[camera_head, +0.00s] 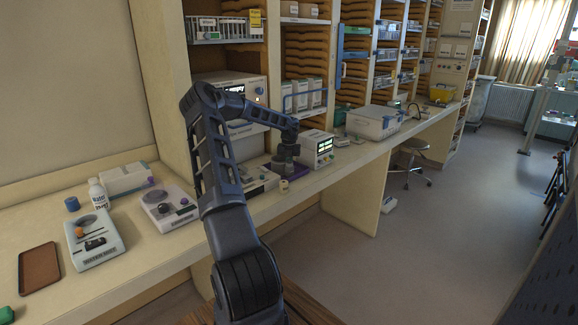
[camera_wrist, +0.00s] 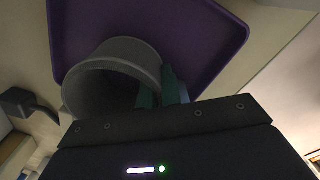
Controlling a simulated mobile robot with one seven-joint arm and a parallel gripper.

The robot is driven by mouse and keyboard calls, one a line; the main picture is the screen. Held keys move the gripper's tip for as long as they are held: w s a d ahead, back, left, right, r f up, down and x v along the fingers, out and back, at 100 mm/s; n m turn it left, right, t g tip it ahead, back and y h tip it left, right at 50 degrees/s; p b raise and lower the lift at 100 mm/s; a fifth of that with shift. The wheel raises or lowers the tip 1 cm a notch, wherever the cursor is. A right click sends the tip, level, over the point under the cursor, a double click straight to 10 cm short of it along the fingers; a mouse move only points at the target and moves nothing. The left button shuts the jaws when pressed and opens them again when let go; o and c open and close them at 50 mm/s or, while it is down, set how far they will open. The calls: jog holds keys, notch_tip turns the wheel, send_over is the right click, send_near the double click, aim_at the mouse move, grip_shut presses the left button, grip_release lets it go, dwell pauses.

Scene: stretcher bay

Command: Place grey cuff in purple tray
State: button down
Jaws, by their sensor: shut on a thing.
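The grey cuff (camera_wrist: 112,75) is a hollow grey ring. In the wrist view it is at my gripper's fingers (camera_wrist: 163,90), which are shut on its wall. The purple tray (camera_wrist: 205,32) fills the upper part of the wrist view, behind the cuff. In the head view my gripper (camera_head: 284,162) is at the counter, over the purple tray (camera_head: 297,171), of which a small strip shows. The cuff is small and dark there. I cannot tell whether the cuff touches the tray.
A white device with a lit display (camera_head: 318,148) stands just right of my gripper. A small cream cup (camera_head: 283,186) stands near the counter edge. White machines (camera_head: 168,207) and a bottle (camera_head: 98,194) are to the left. A large white box (camera_head: 374,122) is further right.

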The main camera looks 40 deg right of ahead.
jog(key=c, duration=1.6)
grip_release()
